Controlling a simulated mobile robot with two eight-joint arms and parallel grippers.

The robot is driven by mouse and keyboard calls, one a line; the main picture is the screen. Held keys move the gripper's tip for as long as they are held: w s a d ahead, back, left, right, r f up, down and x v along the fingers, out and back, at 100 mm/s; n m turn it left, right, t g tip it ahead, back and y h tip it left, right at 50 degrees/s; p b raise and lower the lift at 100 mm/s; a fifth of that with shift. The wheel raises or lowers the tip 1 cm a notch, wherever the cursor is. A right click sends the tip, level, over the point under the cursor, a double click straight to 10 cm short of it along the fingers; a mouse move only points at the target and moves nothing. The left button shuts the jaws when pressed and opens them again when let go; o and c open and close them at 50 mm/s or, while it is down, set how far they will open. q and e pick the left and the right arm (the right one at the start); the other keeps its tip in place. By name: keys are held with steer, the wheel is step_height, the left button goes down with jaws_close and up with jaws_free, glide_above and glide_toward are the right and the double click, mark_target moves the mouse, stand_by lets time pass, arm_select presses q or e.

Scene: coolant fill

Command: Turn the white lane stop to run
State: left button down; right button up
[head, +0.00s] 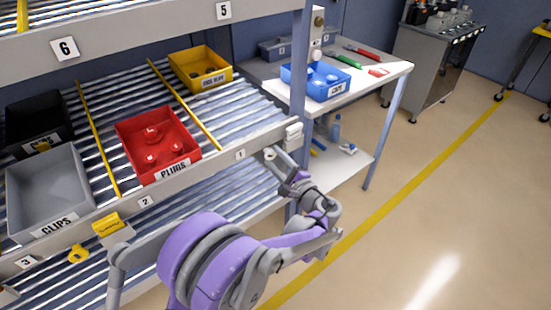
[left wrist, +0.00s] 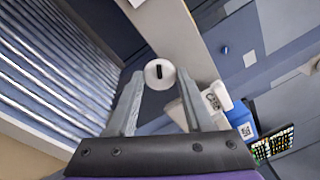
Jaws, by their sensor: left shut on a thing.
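The white lane stop (left wrist: 160,73) is a round white knob with a short dark bar on its face, in the left wrist view. The bar stands nearly upright in that picture. My left gripper (left wrist: 158,88) has its two grey fingers on either side of the knob, shut on it. My right gripper is not in view.
A white block (head: 293,135) sits at the rail's end by the rack post, close to my gripper. On the roller shelf are a red PLUGS bin (head: 185,140), a grey CLIPS bin (head: 45,185) and a yellow bin (head: 215,78). A white table (head: 375,88) stands behind; the right floor is open.

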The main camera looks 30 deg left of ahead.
arm_select(q)
steer(key=n, duration=0.3)
steer(key=shift+f+n+t, duration=0.1)
steer(key=shift+n+t, duration=0.2)
steer(key=shift+n, duration=1)
steer(key=shift+c, duration=1.6)
jaws_free()
steer(key=v, duration=1)
steer(key=shift+d+p, duration=0.35)
steer(key=shift+s, duration=0.1)
